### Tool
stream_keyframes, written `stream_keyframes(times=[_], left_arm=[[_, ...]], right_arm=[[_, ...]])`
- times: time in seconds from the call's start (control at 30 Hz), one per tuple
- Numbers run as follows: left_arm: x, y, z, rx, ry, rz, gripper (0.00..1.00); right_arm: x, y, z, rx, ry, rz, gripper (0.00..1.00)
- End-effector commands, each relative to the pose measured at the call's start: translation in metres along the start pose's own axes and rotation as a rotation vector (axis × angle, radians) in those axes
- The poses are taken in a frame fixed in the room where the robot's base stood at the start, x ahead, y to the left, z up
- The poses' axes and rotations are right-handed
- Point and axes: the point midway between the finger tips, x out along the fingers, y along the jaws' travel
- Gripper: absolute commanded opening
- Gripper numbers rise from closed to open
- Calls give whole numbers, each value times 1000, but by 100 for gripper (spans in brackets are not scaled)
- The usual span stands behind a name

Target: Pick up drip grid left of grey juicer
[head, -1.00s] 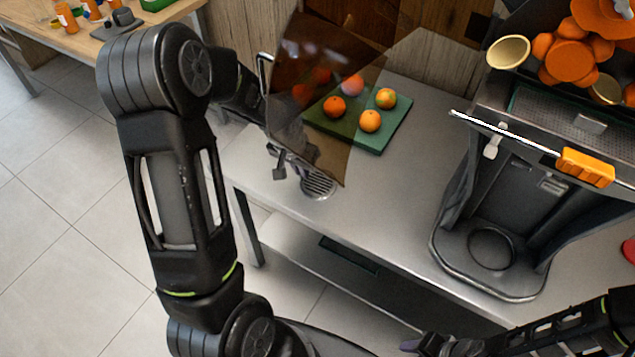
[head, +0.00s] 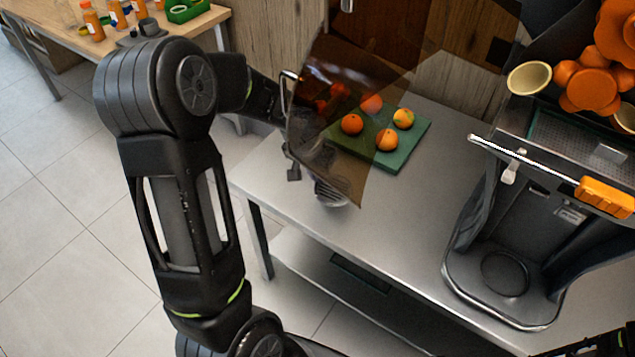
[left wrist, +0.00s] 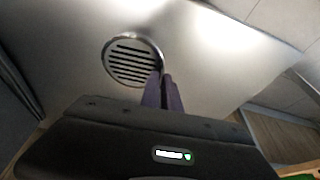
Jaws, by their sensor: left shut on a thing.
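The drip grid (head: 333,194) is a small round metal disc with dark slots. In the head view it shows just below my left gripper (head: 318,172), over the grey table's left part and left of the grey juicer (head: 505,235). In the left wrist view the drip grid (left wrist: 130,62) shows nearly whole, with the closed fingers of my left gripper (left wrist: 164,78) at its rim. The left gripper is shut on the grid. A brown see-through panel (head: 350,180) partly covers the gripper in the head view. My right gripper is out of view.
A green board (head: 412,150) with several oranges lies behind the grid on the grey table (head: 385,225). The table between grid and juicer is clear.

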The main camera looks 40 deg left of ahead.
Motion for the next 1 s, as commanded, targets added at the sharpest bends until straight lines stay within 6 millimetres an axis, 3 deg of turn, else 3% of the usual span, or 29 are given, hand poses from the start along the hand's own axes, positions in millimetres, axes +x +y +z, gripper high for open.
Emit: stream_keyframes(times=[0.1, 0.3, 1.0], left_arm=[[-25, 0, -9, 0, 6, 0, 0], [-50, 0, -16, 1, 2, 0, 0], [-53, 0, -16, 1, 0, 0, 0]], right_arm=[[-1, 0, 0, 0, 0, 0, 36], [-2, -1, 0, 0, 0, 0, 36], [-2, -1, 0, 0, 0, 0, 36]])
